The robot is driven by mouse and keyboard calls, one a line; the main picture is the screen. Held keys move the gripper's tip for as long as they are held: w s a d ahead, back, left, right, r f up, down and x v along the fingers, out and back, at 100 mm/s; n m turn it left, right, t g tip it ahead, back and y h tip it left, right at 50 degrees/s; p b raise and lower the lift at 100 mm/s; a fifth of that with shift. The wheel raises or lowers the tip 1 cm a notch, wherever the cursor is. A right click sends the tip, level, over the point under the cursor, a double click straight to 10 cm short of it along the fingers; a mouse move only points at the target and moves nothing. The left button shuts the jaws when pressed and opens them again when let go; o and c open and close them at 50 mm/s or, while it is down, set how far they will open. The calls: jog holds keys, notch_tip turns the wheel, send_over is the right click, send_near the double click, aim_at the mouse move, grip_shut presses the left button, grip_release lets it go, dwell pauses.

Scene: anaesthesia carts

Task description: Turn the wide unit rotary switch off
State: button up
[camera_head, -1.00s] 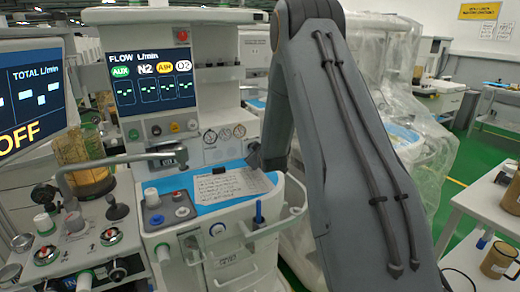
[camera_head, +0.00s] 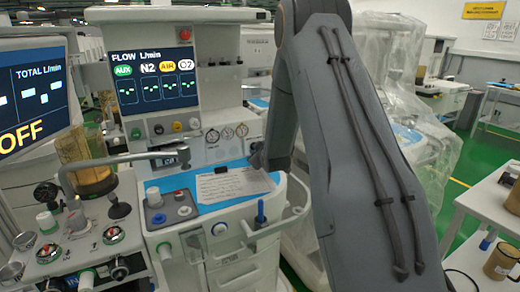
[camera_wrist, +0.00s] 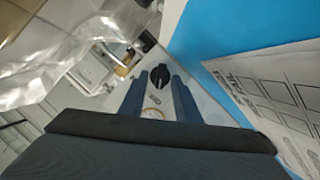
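A black rotary switch (camera_wrist: 160,74) sits on a pale panel in the wrist view. Its angle setting is too small to read surely. My gripper (camera_wrist: 157,81) is open, with one dark finger on each side of the switch in the picture. The switch appears just beyond the fingertips; I cannot tell whether they touch it. In the head view my arm hides the switch and most of my gripper. The wide unit (camera_head: 215,105) with the lit FLOW screen (camera_head: 154,79) stands left of my arm.
A blue worktop (camera_head: 207,188) holds a printed sheet (camera_head: 235,185), which also shows in the wrist view (camera_wrist: 268,88). A bent metal rail (camera_head: 100,163) crosses at the left. Clear plastic sheeting (camera_head: 385,60) hangs behind my arm. A white table (camera_head: 485,203) stands at the right.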

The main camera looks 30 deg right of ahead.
jog(key=b+v, duration=0.1)
jog(key=v, duration=0.6)
dwell(0.4)
jog(key=s+a+g, duration=0.1)
jog(key=a, duration=0.1)
jog(key=s+a+g, duration=0.1)
jog(key=s+a, duration=0.1)
jog(key=s+a+m+y, duration=0.1)
jog(key=s+a, duration=0.1)
jog(key=shift+s+a+f+g, duration=0.1)
jog(key=shift+a+f+g, duration=0.1)
jog(key=shift+f+g, duration=0.2)
jog(key=s+a+g, duration=0.1)
jog(key=s+a, duration=0.1)
jog(key=s, duration=0.2)
jog(key=s+a+m+g, duration=0.1)
jog(key=s+a, duration=0.2)
jog(key=s+a+f+m+g+y, duration=0.1)
jog(key=s+a+g, duration=0.1)
jog(key=s, duration=0.2)
jog(key=shift+s+a, duration=0.3)
jog(key=shift+s, duration=0.05)
jog(key=s+a+m+g, duration=0.1)
jog(key=s+a+g, duration=0.2)
jog(key=s, duration=0.7)
jog(key=s+a+f+m+g+y, duration=0.1)
jog(key=s+g, duration=0.3)
jog(key=s, duration=0.7)
jog(key=shift+a+f, duration=0.3)
jog(key=shift+a, duration=0.6)
